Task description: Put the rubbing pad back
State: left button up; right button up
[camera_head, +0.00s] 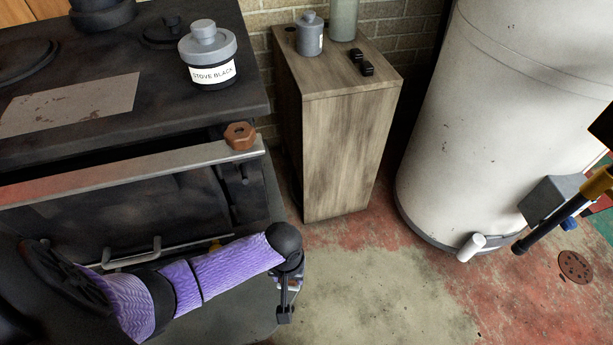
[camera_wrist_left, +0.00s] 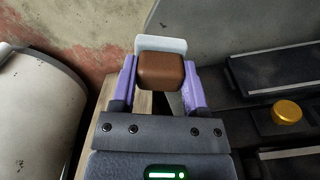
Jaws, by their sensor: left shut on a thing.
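In the left wrist view, a brown rounded block with a pale plate on its far side, which looks like the rubbing pad (camera_wrist_left: 161,70), sits between the two purple fingers of my left gripper (camera_wrist_left: 160,85). The fingers are shut on its sides. In the head view, my purple left arm comes in from the lower left, and the left gripper (camera_head: 286,297) points down beside the stove's front right corner. The pad is mostly hidden there by the wrist. My right gripper is not clearly shown.
A dark stove (camera_head: 150,140) with a stained sheet (camera_head: 70,106), a stove black jar (camera_head: 207,60) and a brown knob-like piece (camera_head: 240,135) fills the left. A wooden cabinet (camera_head: 340,150) with jars stands behind; a white tank (camera_head: 500,110) is right. Floor between is clear.

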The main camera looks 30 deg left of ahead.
pick_arm(q)
jog(key=f+b, duration=0.4)
jog(key=f, duration=0.1)
jog(key=f+b, duration=0.1)
jog(key=f, duration=0.1)
jog(key=shift+s+f+b, duration=0.35)
jog(key=shift+f+b, duration=0.05)
pick_arm(e)
notch_tip(320, 180, down, 5)
jog(key=s+g, duration=0.1)
jog(key=s, duration=0.2)
pick_arm(q)
jog(key=shift+w+f+b, duration=0.15)
jog(key=shift+f+b, duration=0.55)
pick_arm(e)
jog(key=w, duration=0.8)
jog(key=shift+f+t, duration=0.25)
jog(key=shift+t, duration=0.15)
jog(key=shift+w, duration=0.15)
pick_arm(q)
jog(key=shift+f, duration=0.15)
jog(key=o, duration=1.2)
pick_arm(e)
jog(key=shift+w, duration=0.2)
